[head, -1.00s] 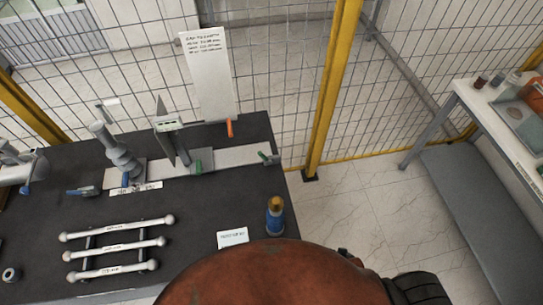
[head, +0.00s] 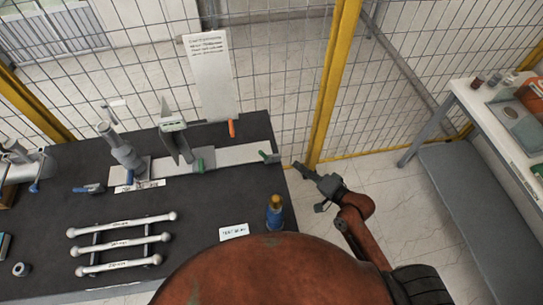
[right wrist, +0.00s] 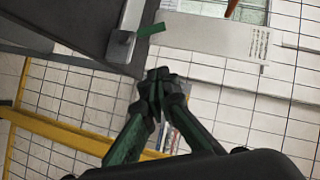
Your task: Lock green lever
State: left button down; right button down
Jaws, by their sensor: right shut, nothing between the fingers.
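A green lever (head: 268,157) sits at the right end of the light metal rail (head: 240,155), close to the right edge of the dark table. It also shows in the right wrist view as a green handle (right wrist: 150,30) on a grey block, at the table's edge. A second green part (head: 198,166) sits further left on the rail. My right gripper (head: 302,168) is shut and empty, just right of the table edge and apart from the lever. In the right wrist view, its closed fingertips (right wrist: 158,82) are below the lever. My left gripper does not show.
The dark table (head: 190,205) holds a blue-and-gold bottle (head: 275,213), an orange lever (head: 232,128), a grey post fixture (head: 120,150) and white bars (head: 121,241). A yellow fence post (head: 332,85) stands behind my right gripper. A white side table (head: 490,115) is at right.

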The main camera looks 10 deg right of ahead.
aim_at(265, 157)
jog(key=s+a+f+p+x, duration=0.1)
jog(key=a+x, duration=0.1)
jog(key=x, duration=1.1)
jog(key=shift+s, duration=0.3)
jog(key=shift+a, duration=0.1)
